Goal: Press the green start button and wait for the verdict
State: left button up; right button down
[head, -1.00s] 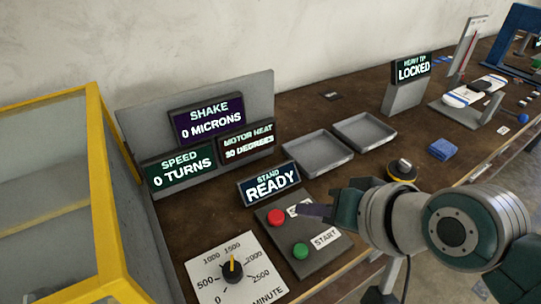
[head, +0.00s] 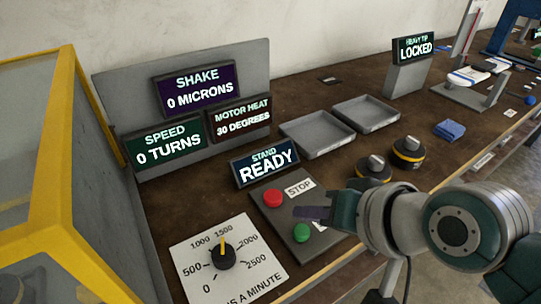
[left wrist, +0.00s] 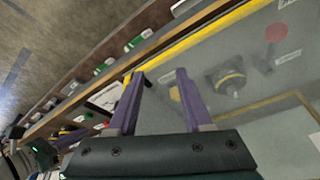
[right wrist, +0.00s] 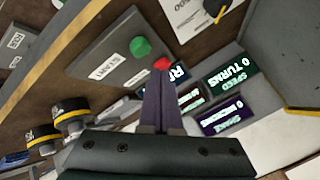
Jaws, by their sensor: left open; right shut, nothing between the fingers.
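The green start button (head: 301,232) sits on a grey panel (head: 270,213) below the red stop button (head: 272,198). My right gripper (head: 310,212) is shut and empty, its fingertips over the panel just above the green button in the picture. In the right wrist view the green button (right wrist: 140,46) is left of the shut fingers (right wrist: 159,75). The stand display (head: 265,164) reads READY. The speed display (head: 168,147) reads 0 TURNS, the shake display (head: 198,91) 0 MICRONS, motor heat (head: 240,117) 30 DEGREES. My left gripper (left wrist: 158,78) is open and empty.
A dial (head: 223,254) points near 1500. Two grey trays (head: 318,137) are empty. Two black-and-yellow knobbed pucks (head: 408,152) and a blue cloth (head: 450,130) lie to the right. A yellow-framed case (head: 62,150) stands at left. A display (head: 414,49) reads LOCKED.

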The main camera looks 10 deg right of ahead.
aim_at(301, 233)
jog(key=shift+f+b, duration=0.3)
jog(key=shift+f, duration=0.5)
jog(key=shift+f, duration=0.1)
dwell(1.4)
jog(key=shift+f, duration=0.3)
